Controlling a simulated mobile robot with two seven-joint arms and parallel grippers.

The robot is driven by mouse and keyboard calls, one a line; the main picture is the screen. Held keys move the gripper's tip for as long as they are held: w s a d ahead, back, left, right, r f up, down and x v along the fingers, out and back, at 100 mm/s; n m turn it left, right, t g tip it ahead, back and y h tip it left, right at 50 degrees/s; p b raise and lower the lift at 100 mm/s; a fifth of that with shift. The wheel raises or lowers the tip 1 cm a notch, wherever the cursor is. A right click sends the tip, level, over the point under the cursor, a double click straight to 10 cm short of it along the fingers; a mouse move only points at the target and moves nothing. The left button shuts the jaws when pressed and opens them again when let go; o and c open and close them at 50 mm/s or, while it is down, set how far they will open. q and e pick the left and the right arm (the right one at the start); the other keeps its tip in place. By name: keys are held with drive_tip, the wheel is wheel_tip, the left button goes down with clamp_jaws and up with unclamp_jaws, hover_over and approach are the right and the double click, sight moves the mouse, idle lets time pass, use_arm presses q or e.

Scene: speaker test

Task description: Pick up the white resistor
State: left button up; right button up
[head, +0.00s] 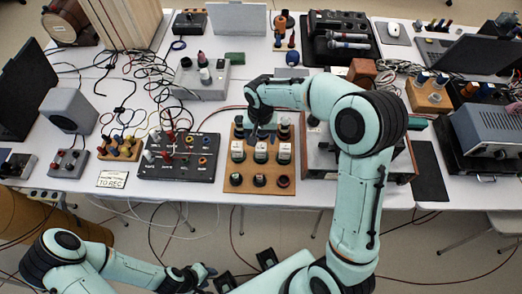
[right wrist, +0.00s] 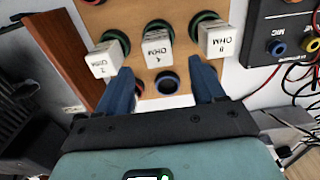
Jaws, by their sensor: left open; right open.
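Three white resistor blocks marked OHM stand in a row on a wooden board (head: 232,184). In the head view they are the left (head: 238,150), middle (head: 261,153) and right (head: 284,152) blocks. In the right wrist view the blocks are a left one (right wrist: 104,60), a middle one (right wrist: 158,54) and a right one (right wrist: 218,40), with upside-down lettering. My right gripper (right wrist: 160,74) is open and empty, its fingertips on either side of the middle block's near end, with gaps between. My left gripper (head: 200,272) is open, low in front of the table, far from the board.
A black panel (head: 180,168) with coloured sockets lies left of the board. A metal-topped box (head: 320,160) stands close on its right, partly behind my right arm. A blue socket (right wrist: 167,83) shows between my right fingers. Loose cables (head: 150,75) cover the table's left part.

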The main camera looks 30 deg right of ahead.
sight(261, 146)
drive_tip(key=shift+s+a+f, duration=0.1)
drive_tip(key=shift+s+f, duration=0.05)
drive_tip(key=shift+f, duration=1.45)
drive_tip(key=shift+s+f, duration=0.15)
drive_tip(key=shift+f, duration=1.4)
drive_tip(key=c, duration=1.1)
